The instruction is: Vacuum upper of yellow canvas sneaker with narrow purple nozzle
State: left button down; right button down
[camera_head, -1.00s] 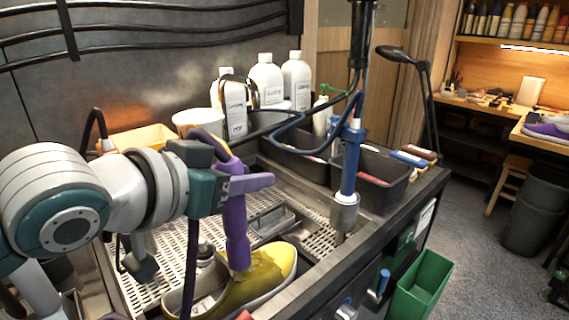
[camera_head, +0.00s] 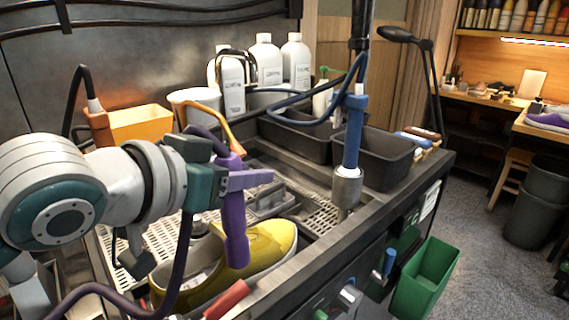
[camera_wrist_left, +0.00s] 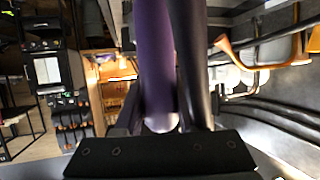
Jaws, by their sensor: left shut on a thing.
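The yellow canvas sneaker (camera_head: 268,246) lies in the perforated wash tray, its toe toward the right and its opening toward the left. My left gripper (camera_head: 228,182) is shut on the purple nozzle (camera_head: 235,225). The nozzle points down, and its lower end is at the sneaker's upper; I cannot tell whether it touches. A dark purple hose (camera_head: 178,270) hangs from it on the left. In the left wrist view the purple nozzle (camera_wrist_left: 154,60) runs between the fingers. My right gripper is not in view.
Black bins (camera_head: 375,155) and a blue tool in a metal holder (camera_head: 353,135) stand along the tray's right side. White bottles (camera_head: 265,60), a white tub and an orange box (camera_head: 140,122) line the back. A green bin (camera_head: 425,280) hangs on the front.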

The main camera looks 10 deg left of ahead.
pick_arm(q)
jog(key=shift+w+d, duration=0.1)
jog(key=shift+w+d, duration=0.9)
jog(key=shift+w, duration=0.25)
dwell(0.9)
jog(key=shift+s+a+p, duration=1)
jog(key=shift+s+p, duration=0.05)
jog(key=shift+s, duration=0.25)
jog(key=shift+s+a+p, duration=1)
jog(key=shift+s, duration=0.25)
dwell(0.5)
